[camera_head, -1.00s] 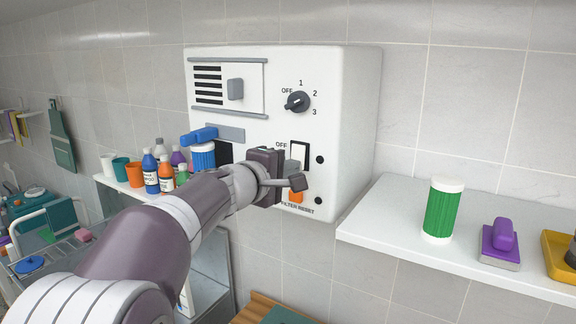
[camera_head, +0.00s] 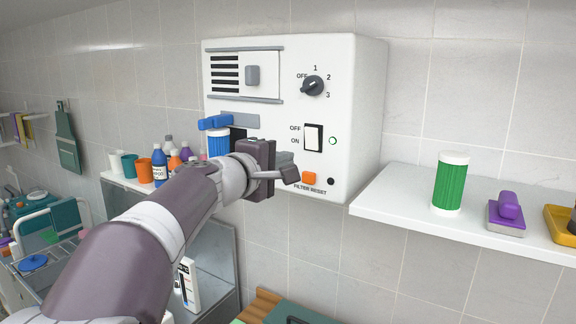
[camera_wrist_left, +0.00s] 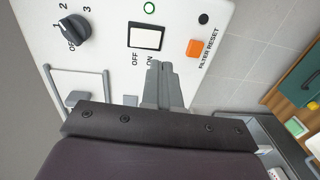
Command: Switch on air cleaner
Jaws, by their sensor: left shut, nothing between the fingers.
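The air cleaner (camera_head: 355,110) is a white box on the tiled wall. Its front has a white rocker switch (camera_head: 313,138) in a black frame, marked OFF above and ON below. A round lamp (camera_head: 333,141) beside the switch shows a pale face with a green rim. A dark knob (camera_head: 312,86) with OFF, 1, 2 and 3 sits above. My left gripper (camera_head: 290,174) is shut and empty, below the switch and left of the orange FILTER RESET button (camera_head: 309,178). In the wrist view its fingers (camera_wrist_left: 160,70) point near the ON label, apart from the switch (camera_wrist_left: 146,37).
Several bottles and cups stand on the left shelf. The right shelf (camera_head: 400,207) holds a green canister (camera_head: 450,183) and a purple-handled brush (camera_head: 507,210). The lower dot lamp (camera_head: 331,181) is black.

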